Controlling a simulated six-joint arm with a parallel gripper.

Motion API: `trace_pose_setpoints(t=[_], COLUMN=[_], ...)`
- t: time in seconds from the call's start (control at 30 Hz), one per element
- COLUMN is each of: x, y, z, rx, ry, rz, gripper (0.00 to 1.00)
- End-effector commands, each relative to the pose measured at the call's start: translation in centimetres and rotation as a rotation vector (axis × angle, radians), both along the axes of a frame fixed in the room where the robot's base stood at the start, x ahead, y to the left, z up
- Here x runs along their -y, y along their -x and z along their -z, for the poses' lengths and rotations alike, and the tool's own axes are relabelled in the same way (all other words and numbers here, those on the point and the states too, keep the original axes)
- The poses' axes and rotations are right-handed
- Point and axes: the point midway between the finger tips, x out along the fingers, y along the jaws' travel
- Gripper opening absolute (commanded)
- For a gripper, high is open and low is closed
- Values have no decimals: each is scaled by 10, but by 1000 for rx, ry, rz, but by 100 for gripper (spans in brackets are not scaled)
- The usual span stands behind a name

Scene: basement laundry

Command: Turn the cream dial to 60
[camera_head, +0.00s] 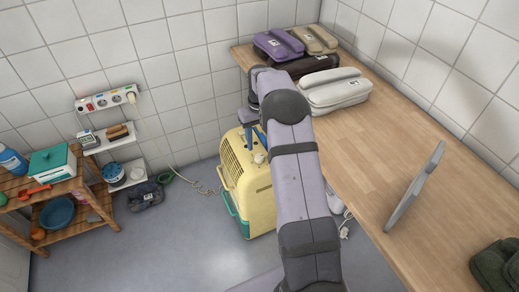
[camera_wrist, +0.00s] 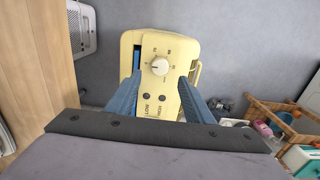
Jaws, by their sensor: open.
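The cream dial (camera_wrist: 160,67) is a round knob on the top panel of a pale yellow appliance (camera_wrist: 181,46), with small scale marks around it. The scale figures are too small to read surely, and I cannot tell which mark the dial points to. Two dark buttons sit below it, labelled LOW and HIGH or similar. In the head view the yellow appliance (camera_head: 246,190) stands on the floor beside the counter. My gripper (camera_wrist: 160,78) is open above the panel, its blue fingers on either side of the dial in the picture. In the head view my gripper (camera_head: 254,138) is partly hidden by my arm.
A wooden counter (camera_head: 380,150) runs along the right with several cases at its back and a grey upright panel (camera_head: 415,188). A wooden shelf (camera_head: 75,215) with a teal-lidded box stands left. A power strip (camera_head: 108,98) hangs on the wall. Open floor lies between.

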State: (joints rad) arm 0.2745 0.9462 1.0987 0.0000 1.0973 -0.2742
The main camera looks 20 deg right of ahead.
Motion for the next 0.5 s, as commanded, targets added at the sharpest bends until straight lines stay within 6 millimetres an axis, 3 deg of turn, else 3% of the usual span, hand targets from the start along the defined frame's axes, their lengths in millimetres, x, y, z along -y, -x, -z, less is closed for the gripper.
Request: trace_pose_setpoints(t=[0.27,0.5], x=[0,0], y=[0,1], z=[10,41], rx=[-2,-2], ry=[-1,-1], rz=[0,0], gripper=[47,47])
